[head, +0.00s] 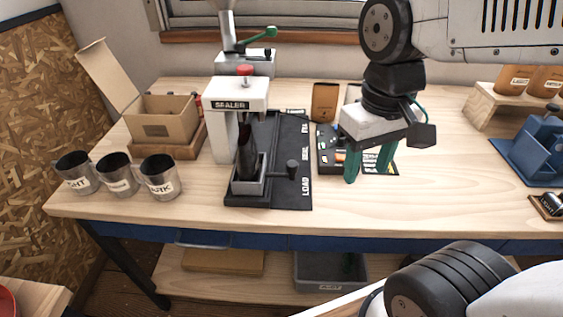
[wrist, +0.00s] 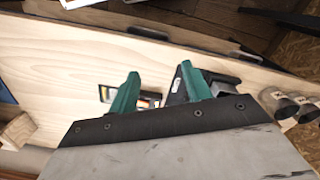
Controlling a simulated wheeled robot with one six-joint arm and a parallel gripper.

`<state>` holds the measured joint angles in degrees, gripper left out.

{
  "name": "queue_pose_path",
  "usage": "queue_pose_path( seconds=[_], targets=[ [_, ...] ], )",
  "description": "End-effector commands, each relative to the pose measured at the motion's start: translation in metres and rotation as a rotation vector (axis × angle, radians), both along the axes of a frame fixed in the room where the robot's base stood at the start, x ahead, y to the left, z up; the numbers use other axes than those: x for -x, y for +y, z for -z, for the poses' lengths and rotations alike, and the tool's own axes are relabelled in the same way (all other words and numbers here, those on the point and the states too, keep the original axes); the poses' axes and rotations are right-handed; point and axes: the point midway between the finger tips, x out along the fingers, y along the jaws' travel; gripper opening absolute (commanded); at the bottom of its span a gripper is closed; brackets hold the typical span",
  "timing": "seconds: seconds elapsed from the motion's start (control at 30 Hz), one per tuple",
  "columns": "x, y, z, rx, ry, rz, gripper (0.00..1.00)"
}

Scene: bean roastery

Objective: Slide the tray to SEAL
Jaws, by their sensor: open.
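The grey tray (head: 262,178) sits on the black slide base (head: 280,202), at the front end beside the word LOAD. A dark upright bag (head: 246,152) stands in it. SEAL is marked midway along the base, with another word, hard to read, at the back. The white sealer press (head: 236,93), with a red knob on top, stands left of the slide. My gripper (head: 368,168) is open and empty, fingers down, right of the handle and apart from it. In the wrist view my gripper (wrist: 159,72) shows nothing between its fingertips.
A flat dark panel with coloured labels (head: 375,163) lies under my gripper. Several metal cups (head: 160,178) and an open cardboard box (head: 165,118) stand at left. A blue holder (head: 530,155) is at right. The front bench strip right of the slide is clear.

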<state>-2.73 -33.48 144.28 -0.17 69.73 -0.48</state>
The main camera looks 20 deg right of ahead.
Motion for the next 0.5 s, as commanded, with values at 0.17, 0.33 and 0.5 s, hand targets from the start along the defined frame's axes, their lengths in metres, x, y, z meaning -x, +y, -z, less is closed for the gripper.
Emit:
queue_pose_path(
  seconds=[0.17, 0.33, 0.5],
  targets=[
    [-0.056, 0.019, 0.019, 0.004, 0.079, -0.097, 0.48],
    [-0.111, 0.038, 0.041, 0.003, 0.098, -0.196, 0.48],
    [-0.155, 0.053, 0.056, -0.001, 0.070, -0.275, 0.48]
  ],
)
